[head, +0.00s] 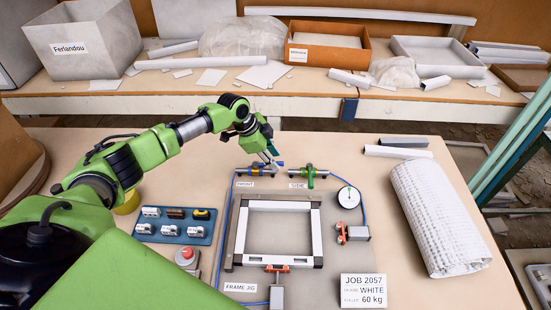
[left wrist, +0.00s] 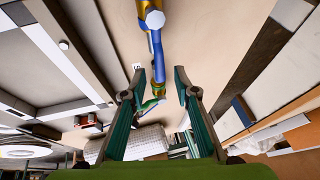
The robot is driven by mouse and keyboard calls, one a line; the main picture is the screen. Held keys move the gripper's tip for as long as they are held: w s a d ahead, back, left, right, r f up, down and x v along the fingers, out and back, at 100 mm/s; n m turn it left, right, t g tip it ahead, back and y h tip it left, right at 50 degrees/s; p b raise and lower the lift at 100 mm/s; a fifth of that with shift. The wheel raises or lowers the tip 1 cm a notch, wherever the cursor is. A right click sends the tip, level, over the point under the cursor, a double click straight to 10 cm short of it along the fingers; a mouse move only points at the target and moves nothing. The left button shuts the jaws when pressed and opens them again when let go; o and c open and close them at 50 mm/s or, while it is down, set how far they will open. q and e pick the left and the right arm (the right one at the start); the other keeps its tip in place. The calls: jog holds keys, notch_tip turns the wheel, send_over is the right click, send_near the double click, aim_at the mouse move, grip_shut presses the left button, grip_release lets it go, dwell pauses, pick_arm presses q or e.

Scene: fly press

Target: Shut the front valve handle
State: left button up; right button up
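The front valve (head: 256,171), a small yellow-brass body beside the "FRONT" label, stands behind the frame jig. Its blue handle (head: 280,164) points right, roughly along the pipe. In the left wrist view the blue handle (left wrist: 157,55) reaches from the brass valve (left wrist: 150,10) down toward the gap between my fingertips. My left gripper (head: 271,156) is at the handle's end in the head view. In the left wrist view my left gripper (left wrist: 159,92) is open, with a finger on either side of the handle's line; contact cannot be told. My right gripper is not in view.
The side valve (head: 309,173) with a green handle stands close on the right, its handle crosswise to the pipe. A gauge (head: 349,197), the frame jig (head: 236,232), a blue tray (head: 142,238) and a rolled white mesh (head: 436,218) share the table. A cluttered shelf is behind.

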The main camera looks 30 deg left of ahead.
pick_arm(q)
jog(key=shift+x, duration=1)
grip_shut()
